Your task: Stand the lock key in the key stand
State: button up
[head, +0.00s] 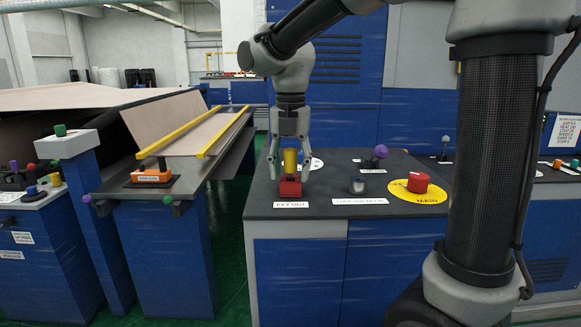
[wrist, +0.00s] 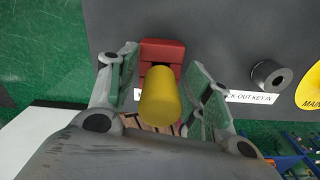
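A yellow cylinder (head: 290,161), which looks like the lock key's handle, stands upright at a red block (head: 290,188) on the dark console top. The label in front of the block reads KEY OUT. In the wrist view the yellow cylinder (wrist: 160,97) hides part of the red block (wrist: 162,52). My gripper (head: 289,176) points down over it, one finger on each side. In the wrist view gaps show between the fingers and the cylinder, so the gripper is open. A short grey cylinder (head: 357,186) with a hole in its top stands to the right, labelled KEY IN.
A table with yellow rails (head: 185,128) lies left, across a gap of green floor. The console top between red block and grey cylinder is clear.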

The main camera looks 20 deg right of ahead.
notch_tip(320, 180, up, 11)
jog(key=shift+f, duration=0.1)
jog(key=shift+r, duration=0.55)
jog(key=shift+d, duration=0.1)
jog(key=s+d+f+m+t, duration=0.2)
jog(key=s+d+f+m, duration=0.4)
jog(key=m, duration=0.9)
jog(key=s+d+f+m+t, duration=0.2)
jog(key=s+d+f+m, duration=0.5)
jog(key=s+m, duration=0.6)
jog(key=shift+d+f+m, duration=0.2)
jog(key=shift+d+m, duration=0.65)
jog(key=shift+m, duration=0.25)
